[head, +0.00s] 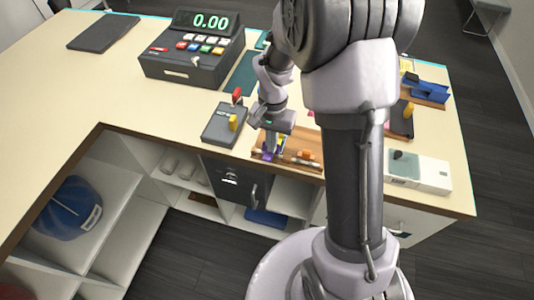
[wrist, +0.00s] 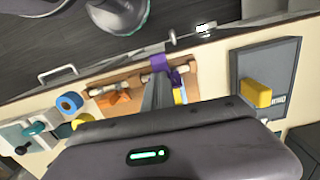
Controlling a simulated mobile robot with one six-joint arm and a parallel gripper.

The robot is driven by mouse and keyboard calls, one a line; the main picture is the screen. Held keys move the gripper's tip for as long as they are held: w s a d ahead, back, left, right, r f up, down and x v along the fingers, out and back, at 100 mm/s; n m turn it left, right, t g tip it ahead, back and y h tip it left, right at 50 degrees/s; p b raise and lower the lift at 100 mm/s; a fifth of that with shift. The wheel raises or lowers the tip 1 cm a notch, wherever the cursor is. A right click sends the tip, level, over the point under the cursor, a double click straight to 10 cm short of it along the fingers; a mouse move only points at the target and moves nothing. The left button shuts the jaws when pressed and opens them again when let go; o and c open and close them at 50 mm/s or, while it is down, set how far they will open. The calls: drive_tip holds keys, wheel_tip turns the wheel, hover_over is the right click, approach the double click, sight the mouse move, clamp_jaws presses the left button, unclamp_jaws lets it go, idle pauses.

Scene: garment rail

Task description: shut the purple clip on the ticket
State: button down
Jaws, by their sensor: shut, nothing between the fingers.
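The purple clip (head: 267,157) is at the front edge of the wooden board (head: 311,165), partly hidden by my gripper (head: 273,147) in the head view. In the wrist view the purple clip (wrist: 173,61) shows just beyond the tips of my gripper (wrist: 160,80). The fingers are together, with nothing held, pointing down at the clip. I cannot tell whether they touch it, or whether the clip is open or shut. A white strip, possibly the ticket (wrist: 155,75), lies beside the clip. An orange clip (wrist: 113,97) sits further along the board.
A pale device (head: 420,171) stands to the right. The counter's front edge is close to the board.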

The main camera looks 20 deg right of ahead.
drive_tip(key=shift+w+d+n+t, duration=0.15)
drive_tip(key=shift+w+d+t, duration=0.2)
drive_tip(key=shift+w, duration=0.2)
drive_tip(key=shift+w+d+n+t, duration=0.15)
drive_tip(key=shift+w+d+t, duration=0.15)
drive_tip(key=shift+w, duration=0.25)
drive_tip(key=w+d+r+p, duration=0.1)
drive_tip(key=w+p, duration=0.1)
drive_tip(key=shift+d+r+g+p, duration=0.25)
drive_tip(key=shift+d+r+p, duration=0.1)
drive_tip(key=shift+d, duration=0.05)
wheel_tip(320, 180, up, 6)
drive_tip(key=s+a+p, duration=0.1)
drive_tip(key=p, duration=0.3)
drive_tip(key=shift+s+a, duration=0.25)
drive_tip(key=shift+a, duration=0.05)
